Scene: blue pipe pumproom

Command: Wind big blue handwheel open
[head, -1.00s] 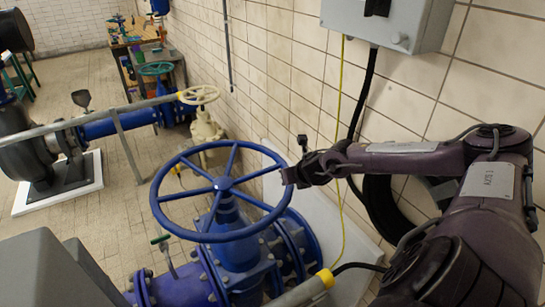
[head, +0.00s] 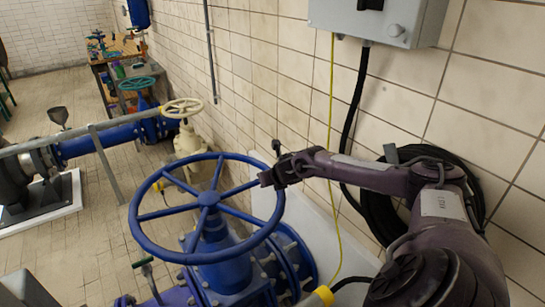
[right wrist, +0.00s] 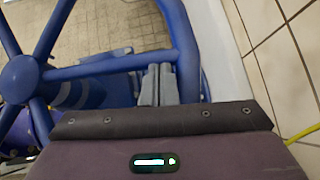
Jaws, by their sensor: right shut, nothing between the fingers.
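The big blue handwheel (head: 152,249) lies nearly flat on top of a blue valve (head: 222,262) in the head view. Its hub and spokes fill the left of the right wrist view (right wrist: 20,78). My right gripper (head: 264,180) is at the wheel's right side, by the rim. In the right wrist view its fingers (right wrist: 158,84) are closed together with nothing between them, just inside the rim and beside a spoke. I cannot tell whether they touch the wheel. My left gripper is not in view.
A tiled wall (head: 270,90) runs along the right, with a grey electrical box (head: 385,22), a yellow-green cable (head: 331,120) and a coiled black hose (head: 378,215). Behind the wheel stands a cream valve (head: 188,140). Open floor (head: 95,235) lies left of the wheel.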

